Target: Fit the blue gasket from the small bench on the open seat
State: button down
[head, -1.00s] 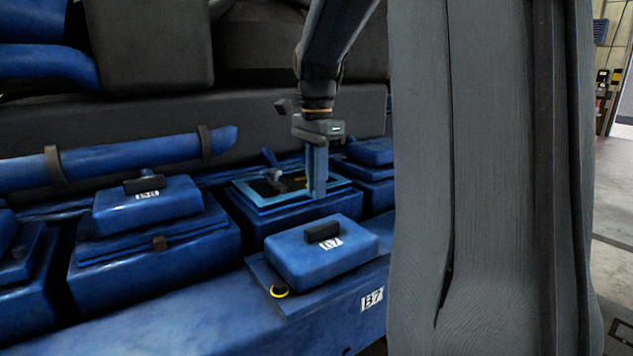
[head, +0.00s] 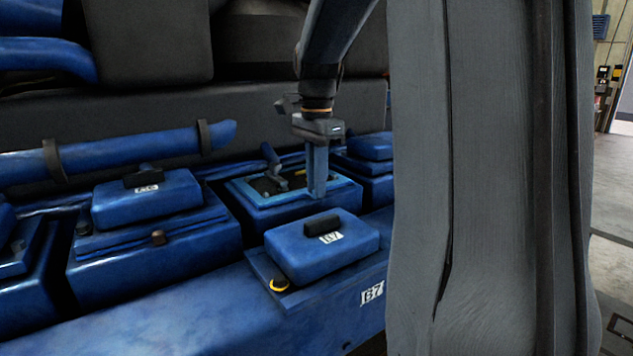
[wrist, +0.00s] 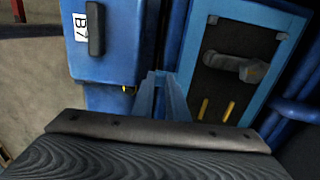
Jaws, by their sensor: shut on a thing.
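The blue gasket is a light blue rectangular frame (head: 247,200), lying level around the dark opening of the open seat (head: 262,215). In the head view it looks down on the seat's rim, but I cannot tell whether it touches all round. In the wrist view the gasket (wrist: 262,112) frames the dark opening, with a grey lever part and two yellow pieces inside. My gripper (head: 318,192) points down at the frame's near right side and is shut on it. The fingers show in the wrist view (wrist: 163,80). They hide part of the frame's edge.
A blue cover (head: 295,255) with a black handle sits on the ledge in front, beside a B7 label (head: 372,292). Closed blue covers stand left (head: 150,205) and right (head: 370,147) of the seat. A blue pipe (head: 130,158) runs behind.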

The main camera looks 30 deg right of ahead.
jog(key=c, duration=1.7)
grip_release()
jog(key=shift+o, duration=0.2)
jog(key=shift+r+b, duration=1.2)
jog(key=shift+r, duration=2.7)
